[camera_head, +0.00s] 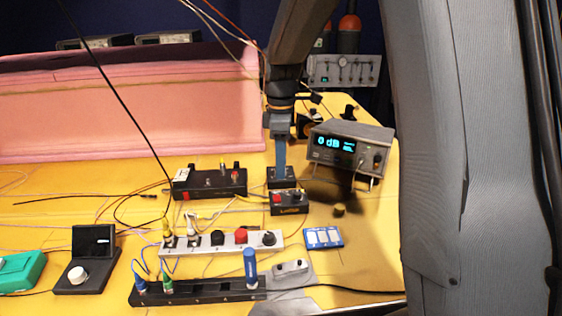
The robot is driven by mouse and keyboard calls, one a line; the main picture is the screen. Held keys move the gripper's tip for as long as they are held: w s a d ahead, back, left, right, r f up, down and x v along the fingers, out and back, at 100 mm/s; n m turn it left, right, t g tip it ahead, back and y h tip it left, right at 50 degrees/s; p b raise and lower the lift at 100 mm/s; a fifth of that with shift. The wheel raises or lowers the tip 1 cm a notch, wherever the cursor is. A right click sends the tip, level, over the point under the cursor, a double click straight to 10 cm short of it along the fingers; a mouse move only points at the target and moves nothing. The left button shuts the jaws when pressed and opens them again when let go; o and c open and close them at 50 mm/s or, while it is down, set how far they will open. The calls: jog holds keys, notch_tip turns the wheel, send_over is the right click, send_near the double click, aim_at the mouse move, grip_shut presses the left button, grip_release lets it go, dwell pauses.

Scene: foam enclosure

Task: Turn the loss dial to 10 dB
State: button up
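A grey box instrument (350,137) stands right of my gripper, tilted on thin legs. Its screen (333,144) reads "0 dB" in cyan, with smaller unreadable text beside it. A small knob (377,160) sits at the right of its front panel; I cannot read a dial label. My gripper (282,165) points straight down, left of the instrument, with its blue-grey fingers at or just above a small black box (282,181). The fingers look close together from this side. I cannot tell whether they touch the box or hold anything.
A black box with a red button (289,203) sits just in front. A black unit with a white knob (77,275) stands front left. Strips with plugs and knobs (222,241) and loose cables cover the yellow foam. A pink foam wall (130,110) rises behind.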

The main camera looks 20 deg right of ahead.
jog(key=shift+f, duration=0.1)
grip_shut()
dwell(0.3)
jog(key=m+p, duration=0.2)
jog(key=m, duration=0.1)
jog(key=m+p, duration=0.2)
jog(key=m, duration=0.2)
jog(key=shift+m, duration=0.3)
jog(key=m+p, duration=0.2)
jog(key=m, duration=0.2)
jog(key=shift+m+p, duration=0.55)
jog(key=shift+m, duration=1.45)
